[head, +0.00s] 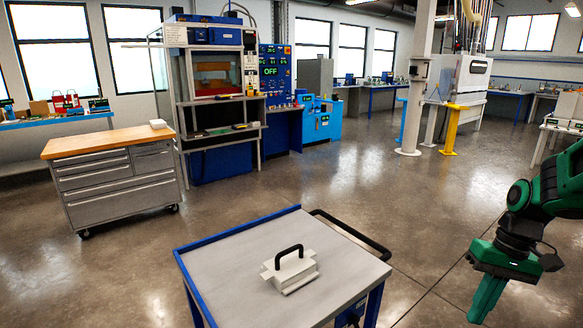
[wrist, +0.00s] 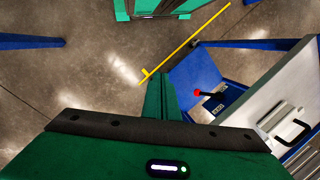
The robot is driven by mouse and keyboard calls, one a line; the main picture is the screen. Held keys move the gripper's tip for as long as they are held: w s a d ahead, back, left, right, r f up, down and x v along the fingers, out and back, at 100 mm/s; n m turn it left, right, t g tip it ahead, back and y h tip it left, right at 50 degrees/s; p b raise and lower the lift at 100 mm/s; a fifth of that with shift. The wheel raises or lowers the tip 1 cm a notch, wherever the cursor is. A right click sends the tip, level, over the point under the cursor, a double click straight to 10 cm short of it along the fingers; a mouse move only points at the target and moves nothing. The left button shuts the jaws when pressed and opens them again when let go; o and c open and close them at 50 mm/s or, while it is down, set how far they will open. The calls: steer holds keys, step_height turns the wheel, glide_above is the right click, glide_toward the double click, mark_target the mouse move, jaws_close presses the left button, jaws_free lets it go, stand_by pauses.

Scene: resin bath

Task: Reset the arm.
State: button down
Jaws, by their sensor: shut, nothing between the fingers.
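My gripper (head: 486,304) is at the right of the head view, part of my green arm. It points down over bare floor, beside the cart and apart from it. Its fingers are shut together and empty. In the wrist view the shut green fingers (wrist: 160,92) show at the centre, with the floor beyond them.
A blue-framed cart (head: 222,282) with a grey top stands in front; a white block with a black handle (head: 290,272) sits on it. A wood-topped drawer cabinet (head: 118,190) and a machine stand (head: 217,75) are behind. Floor between cart and yellow post (head: 451,128) is clear.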

steer(key=s+r+m+h, duration=0.1)
steer(key=s+r+m, duration=0.1)
steer(key=s, duration=0.5)
steer(key=s+d+r+m+t+h, duration=0.1)
steer(key=s+r+m, duration=0.1)
steer(key=s, duration=0.6)
steer(key=shift+s+d+r, duration=0.2)
steer(key=shift+s+r, duration=0.1)
steer(key=shift+r, duration=0.3)
